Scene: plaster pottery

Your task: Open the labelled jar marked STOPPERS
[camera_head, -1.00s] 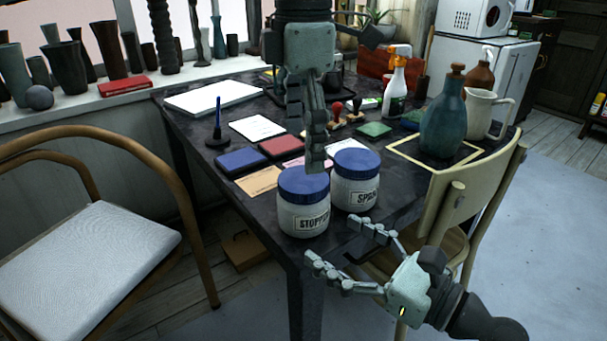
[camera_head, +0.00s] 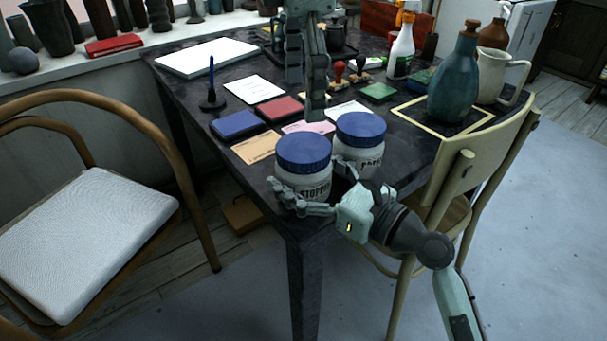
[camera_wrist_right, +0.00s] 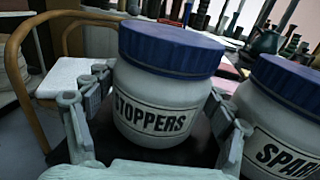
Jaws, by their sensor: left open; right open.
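The STOPPERS jar (camera_head: 305,172), white with a blue lid (camera_head: 303,150), stands at the table's front corner with its lid on. It fills the middle of the right wrist view (camera_wrist_right: 158,110), label facing the camera. My right gripper (camera_head: 308,188) is open around the jar body, below the lid. In the wrist view one finger (camera_wrist_right: 80,115) is left of the jar and the other (camera_wrist_right: 232,135) right of it; contact is unclear. My left gripper (camera_head: 305,92) is open and empty, pointing down above the table behind the jars.
A similar jar, apparently marked SPARE (camera_head: 360,140), stands close on the right. Ink pads (camera_head: 237,124), cards and stamps lie behind. A teal bottle (camera_head: 455,85) and white pitcher (camera_head: 500,78) stand at the right. Chairs flank the table (camera_head: 180,100).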

